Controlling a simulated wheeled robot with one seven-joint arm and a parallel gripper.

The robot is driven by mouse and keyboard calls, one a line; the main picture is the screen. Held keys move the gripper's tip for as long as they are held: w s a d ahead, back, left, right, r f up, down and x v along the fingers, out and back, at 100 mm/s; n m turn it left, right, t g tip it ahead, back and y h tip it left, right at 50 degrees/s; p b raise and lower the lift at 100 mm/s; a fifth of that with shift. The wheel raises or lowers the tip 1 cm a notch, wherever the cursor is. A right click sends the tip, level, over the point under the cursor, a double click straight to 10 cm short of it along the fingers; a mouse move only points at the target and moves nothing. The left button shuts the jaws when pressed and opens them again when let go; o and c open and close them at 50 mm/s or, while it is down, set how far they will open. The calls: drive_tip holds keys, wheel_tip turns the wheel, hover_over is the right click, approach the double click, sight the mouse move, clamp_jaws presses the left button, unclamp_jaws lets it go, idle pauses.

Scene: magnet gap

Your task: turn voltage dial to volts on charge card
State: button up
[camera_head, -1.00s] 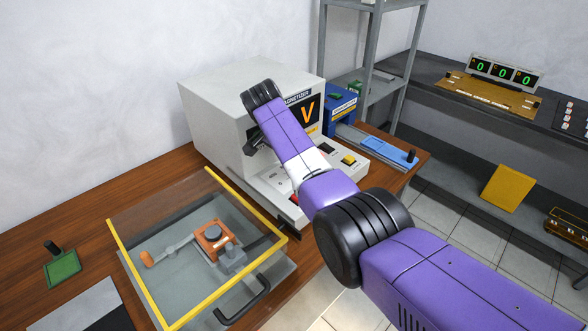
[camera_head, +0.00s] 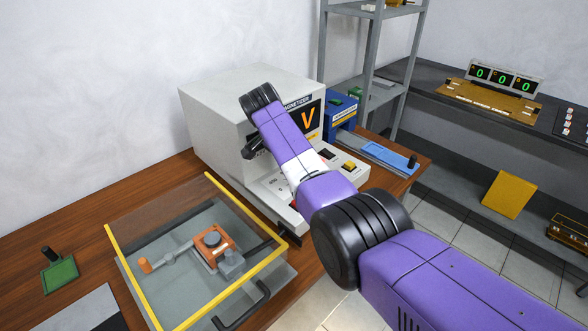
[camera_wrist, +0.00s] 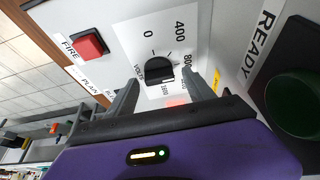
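The voltage dial (camera_wrist: 160,74) is a black knob on a white scale plate marked 0, 400, 800 and further numbers, on the grey magnetizer (camera_head: 225,115). The exact mark it points to is unclear. My gripper (camera_wrist: 162,80) is open, with one finger on each side of the knob in the wrist view. I cannot tell whether either finger touches it. In the head view my arm hides the dial, and only a dark part of my gripper (camera_head: 253,147) shows by the machine's front. I cannot make out a charge card.
A red FIRE button (camera_wrist: 89,44) lies left of the dial, and a dark green round part (camera_wrist: 297,103) lies right beside a READY label. A clear yellow-edged cover (camera_head: 146,287) over a fixture stands in front of the machine. A blue slide (camera_head: 385,155) lies to the right.

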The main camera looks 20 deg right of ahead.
drive_tip(key=v, duration=0.7)
drive_tip(key=shift+r, duration=0.35)
drive_tip(key=shift+a, duration=0.1)
